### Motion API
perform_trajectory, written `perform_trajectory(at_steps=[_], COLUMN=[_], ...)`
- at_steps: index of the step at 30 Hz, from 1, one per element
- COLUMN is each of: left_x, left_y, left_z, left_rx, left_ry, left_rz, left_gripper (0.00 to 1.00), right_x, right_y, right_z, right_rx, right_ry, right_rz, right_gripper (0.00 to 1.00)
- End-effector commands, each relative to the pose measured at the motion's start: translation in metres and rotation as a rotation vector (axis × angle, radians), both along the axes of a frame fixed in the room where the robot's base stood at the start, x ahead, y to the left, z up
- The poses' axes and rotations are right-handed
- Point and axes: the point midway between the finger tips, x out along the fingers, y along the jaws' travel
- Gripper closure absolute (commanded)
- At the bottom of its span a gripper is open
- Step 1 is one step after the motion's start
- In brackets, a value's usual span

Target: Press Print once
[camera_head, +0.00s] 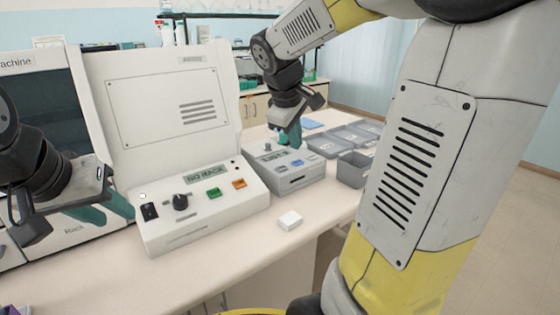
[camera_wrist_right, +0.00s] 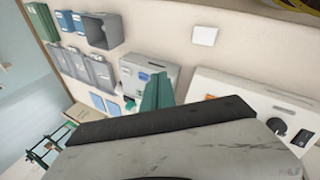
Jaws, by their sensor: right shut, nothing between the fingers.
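Which button is Print is too small to read. My right gripper (camera_head: 290,136) is shut and empty, fingertips pointing down close over the printer's top rear; whether they touch it I cannot tell. In the right wrist view the teal fingers (camera_wrist_right: 155,93) overlap the printer (camera_wrist_right: 158,68) and hide part of it. My left gripper (camera_head: 108,210) hangs at the left, before the white machines, apart from the printer.
A white machine (camera_head: 215,215) with a knob, green and orange buttons stands left of the printer. A small white block (camera_head: 290,220) lies in front. Grey bins (camera_head: 354,170) and trays stand right of the printer. The bench front near the block is clear.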

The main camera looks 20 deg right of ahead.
Motion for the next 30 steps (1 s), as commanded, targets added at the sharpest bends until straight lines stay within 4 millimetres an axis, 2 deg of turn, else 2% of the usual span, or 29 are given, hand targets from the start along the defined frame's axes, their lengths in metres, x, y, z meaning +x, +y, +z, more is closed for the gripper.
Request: perform_trajectory(at_steps=[1, 6, 9, 12, 18, 30], left_x=[0.0, 0.0, 0.0, 0.0, 0.0, 0.0], left_y=[0.0, 0.0, 0.0, 0.0, 0.0, 0.0], left_z=[0.0, 0.0, 0.0, 0.0, 0.0, 0.0], left_rx=[0.0, 0.0, 0.0, 0.0, 0.0, 0.0], left_ry=[0.0, 0.0, 0.0, 0.0, 0.0, 0.0], left_rz=[0.0, 0.0, 0.0, 0.0, 0.0, 0.0], left_gripper=[0.64, 0.64, 0.64, 0.64, 0.64, 0.64], right_x=[0.025, 0.097, 0.128, 0.149, 0.164, 0.164], right_y=[-0.01, -0.041, -0.053, -0.061, -0.067, -0.066], right_z=[-0.005, -0.014, -0.021, -0.026, -0.029, -0.034], right_rx=[-0.079, -0.336, -0.448, -0.523, -0.578, -0.577], right_ry=[0.04, 0.152, 0.205, 0.242, 0.268, 0.268], right_rz=[0.052, 0.217, 0.286, 0.332, 0.366, 0.364], right_gripper=[1.0, 1.0, 1.0, 1.0, 1.0, 1.0])
